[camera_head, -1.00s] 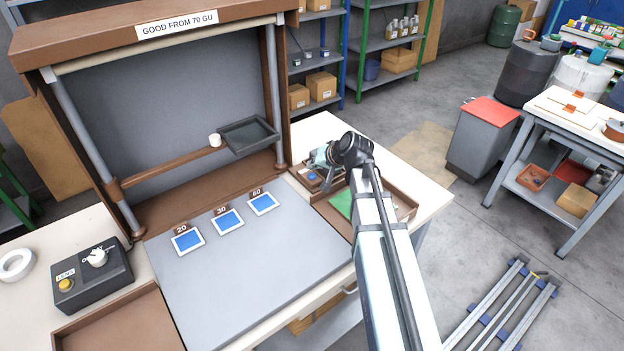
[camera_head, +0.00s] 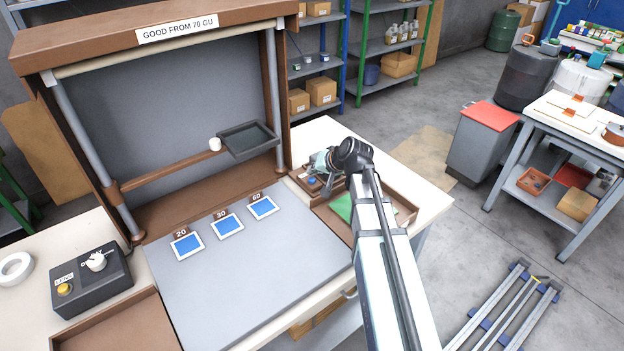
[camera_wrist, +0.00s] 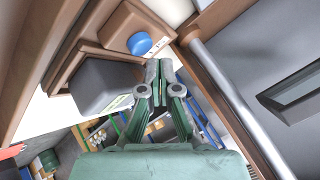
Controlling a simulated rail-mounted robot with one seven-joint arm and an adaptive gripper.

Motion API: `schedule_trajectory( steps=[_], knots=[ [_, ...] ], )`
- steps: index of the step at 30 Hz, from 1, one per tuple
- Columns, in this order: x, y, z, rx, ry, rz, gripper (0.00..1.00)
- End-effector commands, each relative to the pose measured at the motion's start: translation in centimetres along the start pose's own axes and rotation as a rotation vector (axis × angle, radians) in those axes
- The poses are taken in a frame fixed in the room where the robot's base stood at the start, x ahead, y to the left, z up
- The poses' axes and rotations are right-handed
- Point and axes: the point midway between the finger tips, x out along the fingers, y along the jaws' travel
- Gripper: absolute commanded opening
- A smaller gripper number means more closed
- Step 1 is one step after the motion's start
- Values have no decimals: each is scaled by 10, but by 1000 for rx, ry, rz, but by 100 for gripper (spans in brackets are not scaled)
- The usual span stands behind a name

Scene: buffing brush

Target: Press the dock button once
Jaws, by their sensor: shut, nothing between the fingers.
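The dock button is a round blue cap (camera_wrist: 139,43) on a small brown box (camera_wrist: 120,27) with a white label beside it, in the wrist view. In the head view the blue button (camera_head: 311,181) shows small, just left of and below my gripper. My gripper (camera_wrist: 159,66) is shut and empty. Its fingertips appear just below the button in the wrist view, apart from it in the picture; the exact gap cannot be told. In the head view the arm partly hides the gripper and the dock.
A dark grey block (camera_wrist: 100,84) sits beside the button box. A brown tray (camera_head: 404,211) with a green sheet (camera_head: 342,207) lies near my arm. A wooden frame with a grey post (camera_head: 277,100) stands close on the left. A grey board (camera_head: 255,265) lies in front.

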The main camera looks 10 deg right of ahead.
Motion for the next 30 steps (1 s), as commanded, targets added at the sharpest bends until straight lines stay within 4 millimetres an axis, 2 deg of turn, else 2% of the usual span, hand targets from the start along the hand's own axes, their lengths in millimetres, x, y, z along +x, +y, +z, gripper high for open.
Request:
schedule_trajectory(
  steps=[30],
  knots=[
    [6, 4, 4, 0, 0, 0, 0]
  ],
)
